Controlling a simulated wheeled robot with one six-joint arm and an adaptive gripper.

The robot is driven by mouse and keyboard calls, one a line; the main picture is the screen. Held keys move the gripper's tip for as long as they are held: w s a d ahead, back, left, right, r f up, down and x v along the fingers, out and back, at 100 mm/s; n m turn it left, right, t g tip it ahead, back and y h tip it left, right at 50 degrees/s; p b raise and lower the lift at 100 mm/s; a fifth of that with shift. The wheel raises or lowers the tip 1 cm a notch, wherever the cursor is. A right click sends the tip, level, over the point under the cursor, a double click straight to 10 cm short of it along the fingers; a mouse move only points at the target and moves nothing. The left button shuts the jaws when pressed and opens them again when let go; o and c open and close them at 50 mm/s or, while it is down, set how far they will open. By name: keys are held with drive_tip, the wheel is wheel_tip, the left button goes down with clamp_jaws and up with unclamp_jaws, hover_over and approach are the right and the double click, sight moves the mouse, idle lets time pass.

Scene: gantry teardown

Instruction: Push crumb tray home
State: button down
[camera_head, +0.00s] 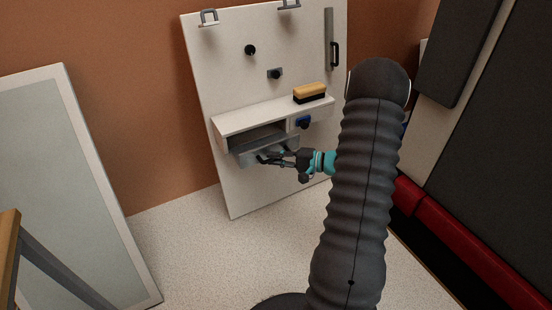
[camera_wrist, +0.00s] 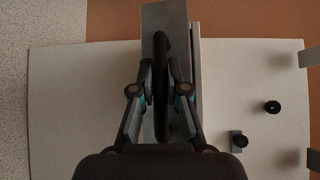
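The crumb tray (camera_head: 285,150) is a grey metal drawer low in a white housing (camera_head: 230,124) on the panel. It sticks out of the slot, and a dark opening shows above it. In the wrist view the tray (camera_wrist: 176,14) is a grey strip with a black bar handle (camera_wrist: 161,50) along it. My gripper (camera_head: 262,157) is at the tray front, coming from the right. In the wrist view its two fingers (camera_wrist: 162,72) stand on either side of the handle, close to it. I cannot tell whether they press on it.
Black knobs (camera_head: 250,50) and a tall black handle (camera_head: 335,54) are higher on the panel. A framed pane (camera_head: 70,180) leans at left; a red rail (camera_head: 450,230) runs at right.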

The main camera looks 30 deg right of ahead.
sight(264, 144)
drive_tip(key=w+b, duration=0.2)
drive_tip(key=w, duration=0.2)
drive_tip(key=w+b, duration=0.1)
drive_tip(key=w, duration=0.3)
drive_tip(key=shift+w+a+f+b, duration=0.2)
drive_tip(key=shift+w+b, duration=0.1)
drive_tip(key=shift+b, duration=0.05)
drive_tip(key=shift+w+d+r, duration=0.1)
drive_tip(key=shift+w+r, duration=0.15)
drive_tip(key=shift+w, duration=0.2)
drive_tip(key=c, duration=1.2)
unclamp_jaws()
drive_tip(key=v, duration=1.2)
